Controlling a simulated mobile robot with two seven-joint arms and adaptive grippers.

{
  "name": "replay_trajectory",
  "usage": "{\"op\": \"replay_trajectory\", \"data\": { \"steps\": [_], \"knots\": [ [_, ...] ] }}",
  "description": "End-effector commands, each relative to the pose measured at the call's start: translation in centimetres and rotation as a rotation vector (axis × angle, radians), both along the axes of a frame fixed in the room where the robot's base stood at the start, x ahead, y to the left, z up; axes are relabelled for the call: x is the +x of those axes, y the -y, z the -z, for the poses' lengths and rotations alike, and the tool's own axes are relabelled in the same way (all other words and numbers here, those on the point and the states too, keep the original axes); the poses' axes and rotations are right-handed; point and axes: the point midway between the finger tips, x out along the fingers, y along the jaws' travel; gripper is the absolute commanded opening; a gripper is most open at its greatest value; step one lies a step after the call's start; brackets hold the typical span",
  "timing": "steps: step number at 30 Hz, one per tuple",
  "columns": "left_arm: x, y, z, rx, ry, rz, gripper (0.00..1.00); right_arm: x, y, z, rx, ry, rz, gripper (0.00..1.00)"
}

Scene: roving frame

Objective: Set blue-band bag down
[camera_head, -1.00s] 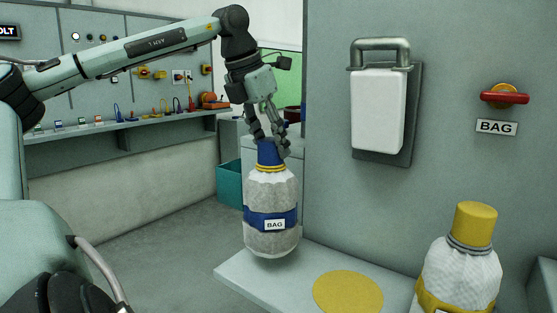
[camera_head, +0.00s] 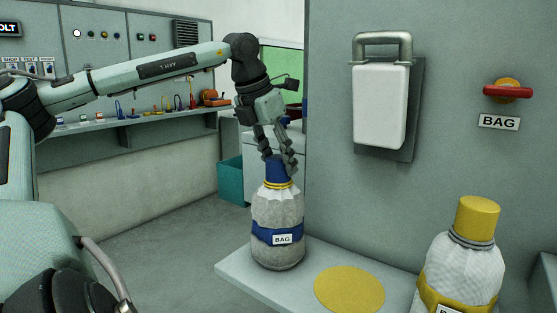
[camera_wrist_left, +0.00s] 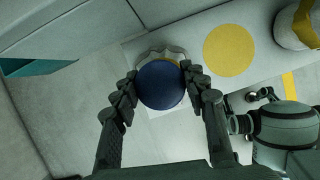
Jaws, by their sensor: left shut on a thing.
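The blue-band bag (camera_head: 278,206) is a pale, round sack with a blue cap, a yellow cord at its neck and a blue band labelled BAG. My left gripper (camera_head: 279,160) is shut on its blue cap from above. The bag hangs upright at the left part of the grey shelf (camera_head: 247,275), left of a yellow disc (camera_head: 349,289). Whether its base touches the shelf I cannot tell. In the left wrist view the fingers hold both sides of the blue cap (camera_wrist_left: 161,85), which hides most of the bag.
A yellow-capped bag (camera_head: 461,265) stands right of the disc. On the wall above are a white block with a metal handle (camera_head: 380,105) and a red lever (camera_head: 507,91) over a BAG label. A teal bin (camera_head: 231,180) stands behind, on the left.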

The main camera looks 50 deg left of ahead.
Motion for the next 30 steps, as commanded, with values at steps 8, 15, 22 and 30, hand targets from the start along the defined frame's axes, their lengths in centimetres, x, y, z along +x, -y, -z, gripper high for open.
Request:
{"op": "replay_trajectory", "data": {
  "steps": [8,15,22,30],
  "knots": [
    [0.0,0.0,0.1,0.0,0.0,0.0,0.52,0.5,-0.4,-0.1,0.007,0.022,-0.011,0.4],
    [0.0,0.0,0.1,0.0,0.0,0.0,0.64,0.5,-0.4,-0.1,0.008,0.023,-0.011,0.4],
    [0.0,0.0,-0.1,0.0,0.0,0.0,0.64,0.3,-0.4,-0.2,0.006,0.015,-0.008,0.4],
    [-1.6,0.0,-4.3,0.003,0.004,-0.002,0.64,-0.3,0.4,0.4,-0.004,-0.026,0.011,0.4]
  ]
}}
